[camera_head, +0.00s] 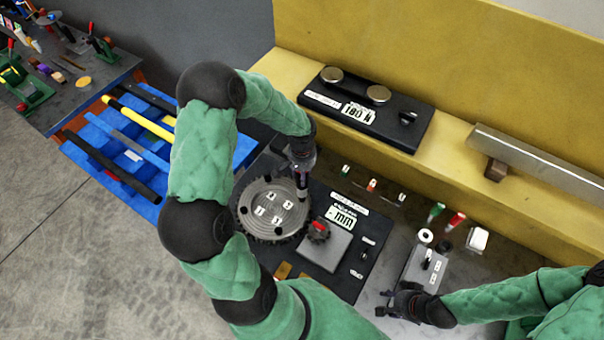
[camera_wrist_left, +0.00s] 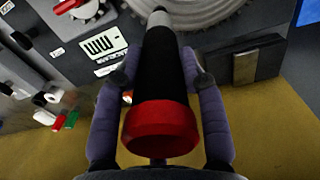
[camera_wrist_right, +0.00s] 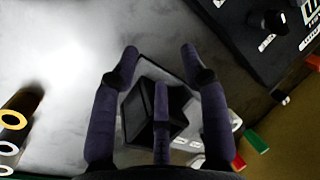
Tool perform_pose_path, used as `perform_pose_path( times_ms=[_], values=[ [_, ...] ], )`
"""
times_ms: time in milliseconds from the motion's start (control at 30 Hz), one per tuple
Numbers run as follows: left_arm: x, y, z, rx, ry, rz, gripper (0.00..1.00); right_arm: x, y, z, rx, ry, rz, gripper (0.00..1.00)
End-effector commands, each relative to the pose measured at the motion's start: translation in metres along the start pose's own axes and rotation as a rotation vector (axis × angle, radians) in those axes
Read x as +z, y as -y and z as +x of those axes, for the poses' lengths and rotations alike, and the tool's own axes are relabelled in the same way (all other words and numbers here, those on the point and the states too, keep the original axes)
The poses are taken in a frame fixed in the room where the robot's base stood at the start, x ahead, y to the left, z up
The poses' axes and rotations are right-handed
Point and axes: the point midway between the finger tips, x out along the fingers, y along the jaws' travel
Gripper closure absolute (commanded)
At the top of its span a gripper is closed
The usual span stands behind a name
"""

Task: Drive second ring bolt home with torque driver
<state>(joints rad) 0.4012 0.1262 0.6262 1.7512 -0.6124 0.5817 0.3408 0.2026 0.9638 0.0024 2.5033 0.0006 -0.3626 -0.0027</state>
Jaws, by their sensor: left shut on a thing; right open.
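A round toothed plate, the ring (camera_head: 262,228), lies flat with small numbered labels and several dark bolt spots on it. My left gripper (camera_head: 302,165) is above its right rim, shut on the torque driver (camera_head: 301,184). In the left wrist view the driver (camera_wrist_left: 160,75) has a red cap, a black body and a grey tip pointing at the ring (camera_wrist_left: 205,25). The tip meets or nearly meets the ring's edge; the bolt under it is hidden. My right gripper (camera_head: 393,304) is open beside a grey stand (camera_head: 415,272); its fingers frame a dark block (camera_wrist_right: 160,112) in the right wrist view.
A dark base plate (camera_head: 352,285) carries a small red-marked gear knob (camera_head: 318,232) and a grey square block (camera_head: 325,250). A black unit with a display (camera_head: 357,113) sits on the yellow ledge. Small red, green and white items stand right of the plate. A blue pallet (camera_head: 100,140) lies left.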

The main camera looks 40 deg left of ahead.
Motion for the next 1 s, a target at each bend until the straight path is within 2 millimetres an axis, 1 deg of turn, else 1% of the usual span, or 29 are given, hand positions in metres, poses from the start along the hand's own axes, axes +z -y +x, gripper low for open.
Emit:
perform_pose_path(
  times_ms=[333, 467, 1000],
  values=[
    [0.001, -0.001, 0.002, 0.001, 0.003, 0.001, 1.0, 0.0, 0.0, 0.0, 0.0, 0.0, 0.0, 0.55],
    [0.001, -0.001, 0.0, 0.001, 0.003, 0.001, 1.0, 0.0, 0.0, -0.001, 0.0, 0.0, 0.0, 0.55],
    [0.0, 0.0, -0.036, 0.0, -0.001, 0.0, 1.0, 0.001, 0.007, -0.019, 0.0, 0.0, 0.0, 0.55]
  ],
)
